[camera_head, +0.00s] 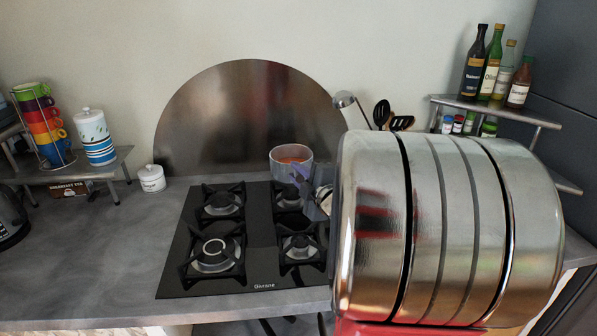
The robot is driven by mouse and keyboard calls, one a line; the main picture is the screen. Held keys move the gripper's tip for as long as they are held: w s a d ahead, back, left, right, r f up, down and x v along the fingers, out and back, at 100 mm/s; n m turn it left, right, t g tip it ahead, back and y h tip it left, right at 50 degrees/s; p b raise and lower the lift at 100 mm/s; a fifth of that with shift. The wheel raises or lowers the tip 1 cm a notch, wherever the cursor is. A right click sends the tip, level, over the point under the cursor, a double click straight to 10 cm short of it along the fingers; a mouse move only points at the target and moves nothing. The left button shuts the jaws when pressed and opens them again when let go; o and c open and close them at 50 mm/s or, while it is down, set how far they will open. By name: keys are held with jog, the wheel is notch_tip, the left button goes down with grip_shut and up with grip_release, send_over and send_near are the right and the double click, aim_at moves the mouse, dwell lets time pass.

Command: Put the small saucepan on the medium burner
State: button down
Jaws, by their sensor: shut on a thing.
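The small saucepan (279,168) has shiny metal sides and reddish contents. It is upright at the back right of the black hob (255,215), over or just behind the back right burner (288,202). I cannot tell whether it rests there or hangs just above. My gripper (302,180) is shut on the saucepan at its right side; the handle is mostly hidden. The front left burner (213,254) looks largest. The back left burner (222,203) and front right burner (300,246) look mid-sized, and both are empty.
A round metal splashback (240,120) stands behind the hob. A white lidded jar (151,178) is left of it, and stacked cups (38,115) are further left. Bottles (490,75) stand on a right shelf. Counter left of the hob is clear; its right part is hidden.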

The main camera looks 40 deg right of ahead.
jog(key=shift+s+f, duration=0.1)
jog(key=shift+f, duration=2.9)
